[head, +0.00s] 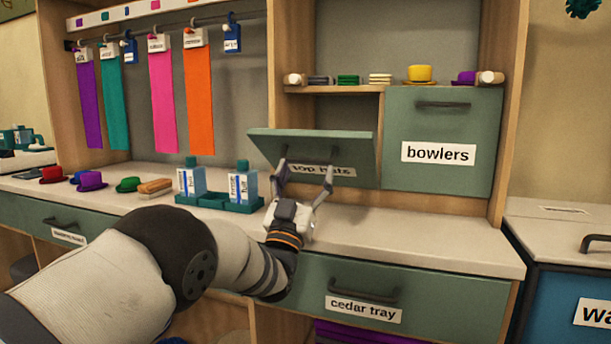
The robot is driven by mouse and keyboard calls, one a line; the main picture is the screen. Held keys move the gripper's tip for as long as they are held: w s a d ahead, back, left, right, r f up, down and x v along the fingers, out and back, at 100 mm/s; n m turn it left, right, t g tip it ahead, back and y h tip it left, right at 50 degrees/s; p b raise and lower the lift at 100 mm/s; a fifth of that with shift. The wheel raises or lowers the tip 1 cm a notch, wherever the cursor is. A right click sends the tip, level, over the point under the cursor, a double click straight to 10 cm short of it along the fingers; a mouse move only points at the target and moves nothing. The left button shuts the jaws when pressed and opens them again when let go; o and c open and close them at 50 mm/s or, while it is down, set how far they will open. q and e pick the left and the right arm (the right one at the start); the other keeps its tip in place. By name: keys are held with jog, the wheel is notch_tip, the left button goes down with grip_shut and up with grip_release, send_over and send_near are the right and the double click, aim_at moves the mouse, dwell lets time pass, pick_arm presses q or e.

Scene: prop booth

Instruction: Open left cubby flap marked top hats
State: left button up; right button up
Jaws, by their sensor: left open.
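The green flap marked "top hats" (312,143) is the left cubby's front. It is partly open: its top edge leans out and down toward me, and a dark gap shows above it. Its label (322,170) is on the outer face, partly covered by my fingers. My left gripper (306,172) is just in front of the flap's outer face, fingers spread and pointing up at it. The flap's handle is mostly hidden around the fingers, and I cannot tell whether they touch it. My right gripper is not in view.
The closed "bowlers" flap (443,140) is at the right. The "cedar tray" drawer (400,295) is below. The counter right of my gripper is clear.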

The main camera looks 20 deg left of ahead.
pick_arm(q)
jog(key=o, duration=0.4)
jog(key=s+f, duration=0.2)
jog(key=f, duration=0.2)
jog(key=s+f, duration=0.2)
jog(key=f, duration=0.2)
jog(key=s+f, duration=0.3)
jog(key=f, duration=0.1)
jog(key=shift+a, duration=0.15)
dwell(0.4)
jog(key=shift+p, duration=0.3)
jog(key=v, duration=0.7)
jog(key=shift+s+f, duration=0.15)
jog(key=shift+s, duration=0.05)
